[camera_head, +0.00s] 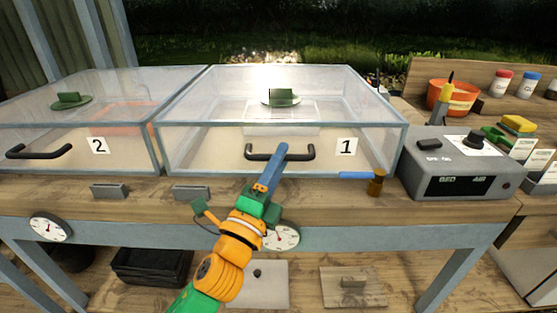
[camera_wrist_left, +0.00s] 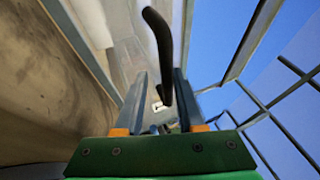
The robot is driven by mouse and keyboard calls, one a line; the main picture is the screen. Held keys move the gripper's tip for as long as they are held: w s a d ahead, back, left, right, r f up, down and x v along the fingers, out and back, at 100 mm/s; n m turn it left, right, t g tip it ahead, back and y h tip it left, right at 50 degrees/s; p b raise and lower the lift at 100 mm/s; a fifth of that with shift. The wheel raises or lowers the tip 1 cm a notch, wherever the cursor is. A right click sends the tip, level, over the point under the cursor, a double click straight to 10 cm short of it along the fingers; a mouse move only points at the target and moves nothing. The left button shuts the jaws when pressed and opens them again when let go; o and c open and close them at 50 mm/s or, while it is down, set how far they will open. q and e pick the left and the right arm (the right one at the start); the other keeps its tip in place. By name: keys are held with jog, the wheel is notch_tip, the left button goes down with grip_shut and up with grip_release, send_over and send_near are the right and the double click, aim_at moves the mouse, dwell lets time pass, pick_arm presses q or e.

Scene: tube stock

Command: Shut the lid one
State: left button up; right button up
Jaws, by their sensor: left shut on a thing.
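The clear box marked 1 (camera_head: 385,140) stands on the wooden bench with its clear lid (camera_head: 225,90) over it. The lid looks about level with the top of the box beside it; I cannot tell whether a small gap stays open. A black bar handle (camera_head: 307,153) is on the front panel, left of the number 1 label (camera_head: 346,147). My left gripper (camera_head: 281,149) reaches up from below and is shut on the handle. In the left wrist view the curved handle (camera_wrist_left: 158,35) runs between the fingers (camera_wrist_left: 160,90). My right gripper is not in view.
A second clear box (camera_head: 60,150), marked 2, stands close at the left. A grey control unit (camera_head: 455,170) is right of box 1. A blue-handled tool (camera_head: 355,175) lies at the bench front. An orange pot (camera_head: 438,95) and jars stand at the back right.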

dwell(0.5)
pick_arm(q)
jog(key=v, duration=0.7)
jog(key=shift+b, duration=0.35)
jog(key=shift+s, duration=0.1)
